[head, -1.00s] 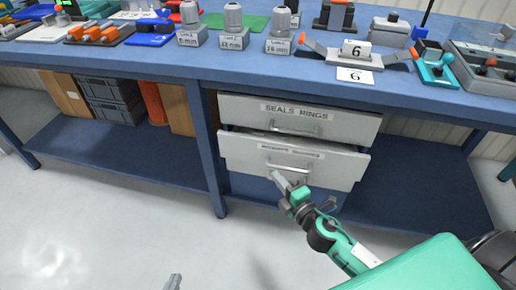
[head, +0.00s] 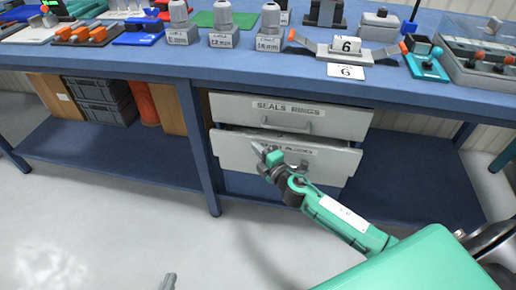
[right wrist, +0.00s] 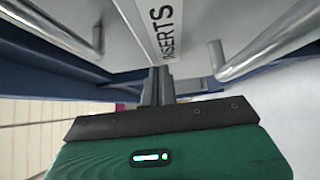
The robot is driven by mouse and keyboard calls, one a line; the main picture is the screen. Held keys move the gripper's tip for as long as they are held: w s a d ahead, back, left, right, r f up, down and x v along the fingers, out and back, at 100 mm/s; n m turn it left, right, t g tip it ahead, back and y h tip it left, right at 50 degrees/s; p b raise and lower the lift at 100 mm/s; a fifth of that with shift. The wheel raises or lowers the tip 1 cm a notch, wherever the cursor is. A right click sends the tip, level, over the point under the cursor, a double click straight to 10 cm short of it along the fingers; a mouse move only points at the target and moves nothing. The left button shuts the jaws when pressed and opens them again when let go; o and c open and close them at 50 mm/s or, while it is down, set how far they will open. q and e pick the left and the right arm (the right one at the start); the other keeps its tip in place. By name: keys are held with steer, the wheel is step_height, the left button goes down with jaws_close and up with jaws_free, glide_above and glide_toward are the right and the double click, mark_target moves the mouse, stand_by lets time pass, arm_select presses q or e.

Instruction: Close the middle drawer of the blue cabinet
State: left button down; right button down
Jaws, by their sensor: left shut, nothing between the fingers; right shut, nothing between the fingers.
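Under the blue bench, a top drawer labelled SEALS RINGS (head: 230,108) looks shut. The drawer below it (head: 235,155) has a light grey front that stands out a little, with a dark gap along its upper edge. My right gripper (head: 258,149) is shut and empty in front of this lower front, covering part of its label and handle. In the right wrist view the shut fingers (right wrist: 157,75) point at a light grey front with a label ending in INSERTS (right wrist: 162,30); contact cannot be told. My left gripper (head: 170,280) shows only as a shut tip at the bottom edge.
The blue bench top (head: 200,62) above carries several fixtures and blocks. A bench leg (head: 203,160) stands left of the drawers. Grey crates (head: 98,100) sit on the lower shelf at left. A metal handle (right wrist: 225,62) is right of the fingers. Floor in front is clear.

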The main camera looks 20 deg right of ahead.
steer(key=shift+w+d, duration=0.15)
steer(key=shift+w, duration=0.05)
